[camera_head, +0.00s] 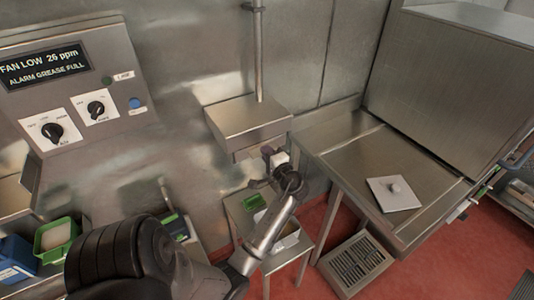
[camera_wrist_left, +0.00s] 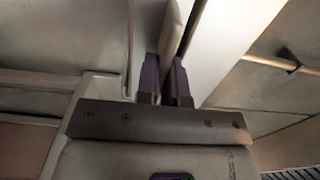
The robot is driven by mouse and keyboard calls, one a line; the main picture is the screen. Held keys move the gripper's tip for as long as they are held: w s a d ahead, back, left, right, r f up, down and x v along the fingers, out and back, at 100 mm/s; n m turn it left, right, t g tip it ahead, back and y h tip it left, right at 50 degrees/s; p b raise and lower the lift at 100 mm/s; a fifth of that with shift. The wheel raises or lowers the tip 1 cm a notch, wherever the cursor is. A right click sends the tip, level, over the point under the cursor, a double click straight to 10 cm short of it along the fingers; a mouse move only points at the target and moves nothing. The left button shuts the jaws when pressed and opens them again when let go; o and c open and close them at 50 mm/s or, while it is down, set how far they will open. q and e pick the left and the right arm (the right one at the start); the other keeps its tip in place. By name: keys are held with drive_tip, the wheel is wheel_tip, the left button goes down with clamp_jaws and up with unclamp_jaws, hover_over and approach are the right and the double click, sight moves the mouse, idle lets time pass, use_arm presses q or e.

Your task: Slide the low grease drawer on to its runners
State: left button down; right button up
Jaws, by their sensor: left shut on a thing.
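A steel box (camera_head: 248,118) is fixed to the wall below a vertical pipe, and a paler drawer-like part (camera_head: 247,152) shows at its underside. My left gripper (camera_head: 270,155) is just below the box's right front corner, by that pale part. In the left wrist view my left gripper (camera_wrist_left: 166,75) has its two purple fingers shut on a narrow beige piece (camera_wrist_left: 171,32), which looks like the grease drawer's handle. A white panel (camera_wrist_left: 217,45) lies close on the right. The runners are hidden, and I cannot tell how the drawer meets them. My right gripper is not in view.
A small steel table (camera_head: 236,212) stands below the box, partly behind my left arm. A steel bench (camera_head: 350,160) with a white knobbed plate (camera_head: 393,193) is at the right, a floor grate (camera_head: 355,265) below it. The control panel (camera_head: 70,85) reads "ALARM GREASE FULL".

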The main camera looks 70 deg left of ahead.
use_arm(q)
drive_tip(key=shift+s+a+f, duration=0.1)
drive_tip(key=shift+a+f, duration=0.05)
drive_tip(key=shift+a, duration=0.1)
idle(0.5)
drive_tip(key=c, duration=0.7)
unclamp_jaws()
drive_tip(key=shift+v, duration=3.45)
